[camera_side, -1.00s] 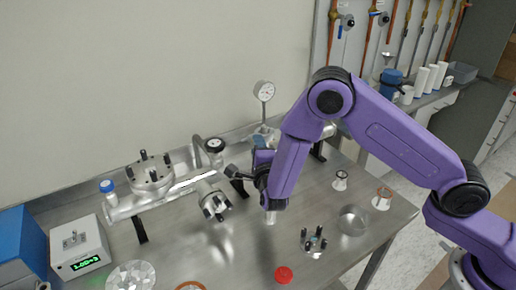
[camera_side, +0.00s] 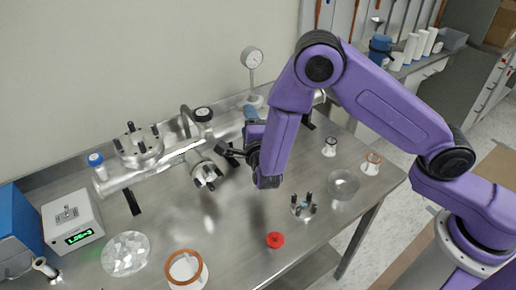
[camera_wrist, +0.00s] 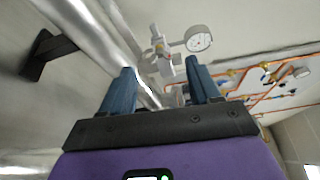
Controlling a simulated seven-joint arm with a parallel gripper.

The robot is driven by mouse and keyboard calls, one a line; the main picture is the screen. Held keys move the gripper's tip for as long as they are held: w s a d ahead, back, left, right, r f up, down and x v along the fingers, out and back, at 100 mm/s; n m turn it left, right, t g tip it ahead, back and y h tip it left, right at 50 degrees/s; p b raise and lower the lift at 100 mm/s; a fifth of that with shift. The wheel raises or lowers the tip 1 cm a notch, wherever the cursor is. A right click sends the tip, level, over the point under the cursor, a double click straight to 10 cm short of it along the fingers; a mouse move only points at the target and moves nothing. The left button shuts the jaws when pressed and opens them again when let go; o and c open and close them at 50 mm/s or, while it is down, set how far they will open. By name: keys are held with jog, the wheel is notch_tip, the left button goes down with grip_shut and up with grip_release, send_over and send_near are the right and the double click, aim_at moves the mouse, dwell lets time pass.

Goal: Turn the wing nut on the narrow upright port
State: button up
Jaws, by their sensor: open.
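A metal vacuum manifold (camera_side: 152,171) lies along the back of the bench, with several ports. A narrow upright port with a black top (camera_side: 203,115) stands near its middle, with a curved metal piece beside it. I cannot make out a wing nut clearly. A dial gauge (camera_side: 251,58) stands on a thin stem further right; it also shows in the wrist view (camera_wrist: 198,38). My gripper (camera_wrist: 160,67) is open, its two blue fingers apart and apparently empty. In the wrist view the tube and the gauge fitting (camera_wrist: 160,48) lie beyond the fingertips. In the side view the fingers are mostly hidden.
A bolted flange (camera_side: 139,145) and a blue-capped port (camera_side: 95,160) are on the left. A bolted end flange (camera_side: 207,175) faces front. A red cap (camera_side: 275,240), a studded flange (camera_side: 303,206) and a glass dish (camera_side: 343,183) lie in front.

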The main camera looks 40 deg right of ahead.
jog(key=v, duration=1.4)
jog(key=shift+r, duration=0.15)
